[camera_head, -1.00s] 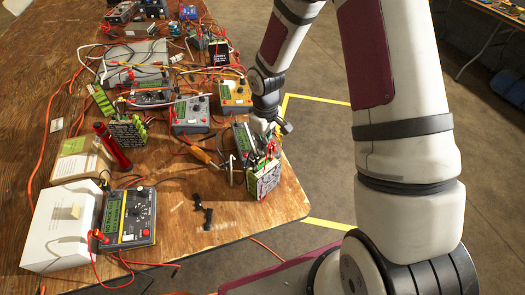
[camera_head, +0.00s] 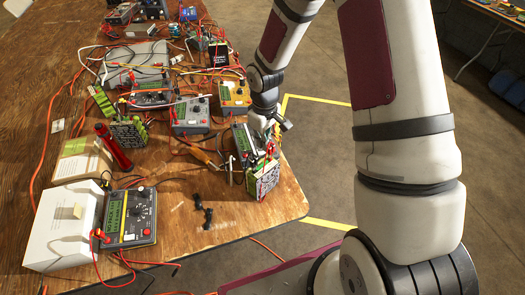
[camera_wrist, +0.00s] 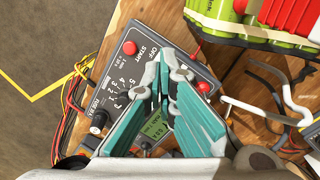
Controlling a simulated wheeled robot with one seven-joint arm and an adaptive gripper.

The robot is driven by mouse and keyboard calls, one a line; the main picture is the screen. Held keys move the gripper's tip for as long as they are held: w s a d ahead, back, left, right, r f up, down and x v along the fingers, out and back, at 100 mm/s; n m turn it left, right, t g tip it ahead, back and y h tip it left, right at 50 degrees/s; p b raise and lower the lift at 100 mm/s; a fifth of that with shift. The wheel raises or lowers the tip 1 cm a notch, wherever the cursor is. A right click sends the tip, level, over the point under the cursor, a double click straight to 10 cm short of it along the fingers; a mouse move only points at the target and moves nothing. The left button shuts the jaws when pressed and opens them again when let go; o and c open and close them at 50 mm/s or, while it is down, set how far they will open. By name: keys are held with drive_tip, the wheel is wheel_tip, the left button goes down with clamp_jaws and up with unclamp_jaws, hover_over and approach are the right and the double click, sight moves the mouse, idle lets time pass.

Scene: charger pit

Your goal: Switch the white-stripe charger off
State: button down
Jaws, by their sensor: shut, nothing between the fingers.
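A dark grey charger (camera_wrist: 115,75) lies beneath my gripper in the wrist view. Its panel has OFF and START lettering, two red buttons, a black knob (camera_wrist: 98,120) and a small lit screen (camera_wrist: 154,128). I cannot make out a white stripe on it. In the head view this charger (camera_head: 241,137) sits near the table's right edge, partly hidden by my arm. My gripper (camera_wrist: 166,60) has teal fingers, shut and empty, over the panel between the red buttons. I cannot tell whether the fingertips touch it. The fingers hide part of the panel.
A green battery pack (camera_head: 263,180) stands close in front of the charger. Loose cables cross the wooden table (camera_head: 275,215).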

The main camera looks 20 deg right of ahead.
drive_tip(key=shift+r+p, duration=1.1)
drive_tip(key=shift+r, duration=1.35)
drive_tip(key=s+d+r+m+t+h, duration=0.1)
drive_tip(key=s+r, duration=0.3)
drive_tip(key=r, duration=0.6)
drive_tip(key=s+d+r+m+t, duration=0.15)
drive_tip(key=s+r, duration=0.25)
drive_tip(key=r, duration=0.7)
drive_tip(key=s+a+r+m+t, duration=0.1)
drive_tip(key=s+r, duration=0.3)
drive_tip(key=s, duration=0.5)
drive_tip(key=s+a+r+m+t+y, duration=0.1)
drive_tip(key=s+r+m, duration=0.1)
drive_tip(key=s+r, duration=0.3)
drive_tip(key=s, duration=0.4)
drive_tip(key=shift+r, duration=0.2)
drive_tip(key=c, duration=2.4)
unclamp_jaws()
drive_tip(key=shift+a+m+t, duration=0.1)
drive_tip(key=shift+m+t, duration=0.15)
